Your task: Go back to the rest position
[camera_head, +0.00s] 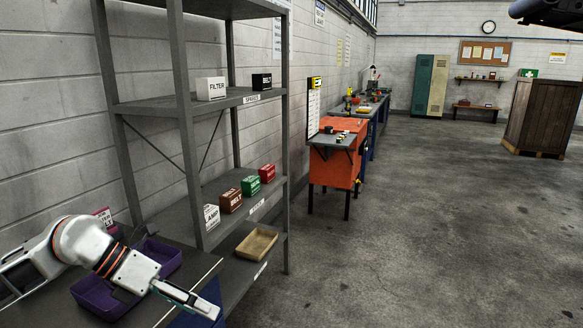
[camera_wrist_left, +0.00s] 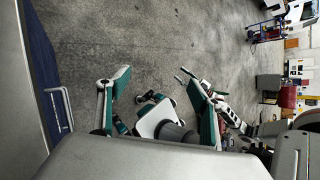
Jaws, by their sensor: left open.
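My left gripper (camera_head: 205,308) is low at the left of the head view, over the front edge of a dark worktop and beside a purple bin. In the left wrist view its two green-and-grey fingers (camera_wrist_left: 160,85) stand wide apart, with nothing held between them. A white and black arm part shows behind the right finger; it seems to be my other arm, and its jaws are too small to read. My right gripper does not show clearly in the head view.
The purple bin (camera_head: 100,296) sits on the worktop (camera_head: 160,312). A grey shelf rack (camera_head: 190,110) stands close beyond, with several small boxes and a tan tray (camera_head: 257,244). An orange cabinet (camera_head: 335,170) stands farther back. The floor (camera_head: 430,220) at right is clear.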

